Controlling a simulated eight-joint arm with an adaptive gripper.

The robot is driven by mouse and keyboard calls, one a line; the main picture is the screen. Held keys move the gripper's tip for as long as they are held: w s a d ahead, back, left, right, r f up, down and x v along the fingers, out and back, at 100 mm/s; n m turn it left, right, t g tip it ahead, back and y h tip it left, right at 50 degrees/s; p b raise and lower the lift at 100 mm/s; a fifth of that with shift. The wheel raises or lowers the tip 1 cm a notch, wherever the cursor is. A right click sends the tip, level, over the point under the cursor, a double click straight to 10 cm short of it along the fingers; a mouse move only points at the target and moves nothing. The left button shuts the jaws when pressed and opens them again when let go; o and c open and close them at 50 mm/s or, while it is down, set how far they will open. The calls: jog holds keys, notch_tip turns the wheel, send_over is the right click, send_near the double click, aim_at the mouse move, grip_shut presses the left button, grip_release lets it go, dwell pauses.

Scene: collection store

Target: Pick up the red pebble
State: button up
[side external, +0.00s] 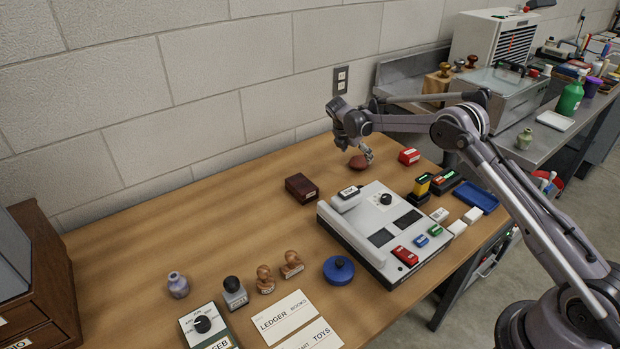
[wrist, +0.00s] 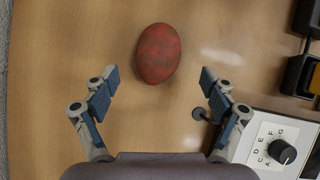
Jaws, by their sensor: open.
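The red pebble (wrist: 158,53) is an oval, dull red stone with darker mottling. In the wrist view it lies on the wooden table at upper centre, ahead of the fingertips and roughly between their lines. It also shows in the side external view (side external: 358,162) near the back of the table, just below my gripper. My gripper (wrist: 159,77) is open and empty, its two blue-grey fingers spread to either side. In the side external view my gripper (side external: 352,150) hangs close to the pebble.
A grey-white device with a dial (side external: 367,250) stands in front of the pebble. A red box (side external: 409,156) lies to its right and a dark red box (side external: 301,188) to its left. The wall (side external: 210,100) is behind. The table's left middle (side external: 170,235) is clear.

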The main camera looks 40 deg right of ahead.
aim_at(359, 159)
jog(key=x, duration=0.4)
jog(key=shift+w+d+f, duration=0.1)
jog(key=shift+d+f, duration=0.1)
jog(key=shift+f, duration=0.15)
jog(key=c, duration=1.6)
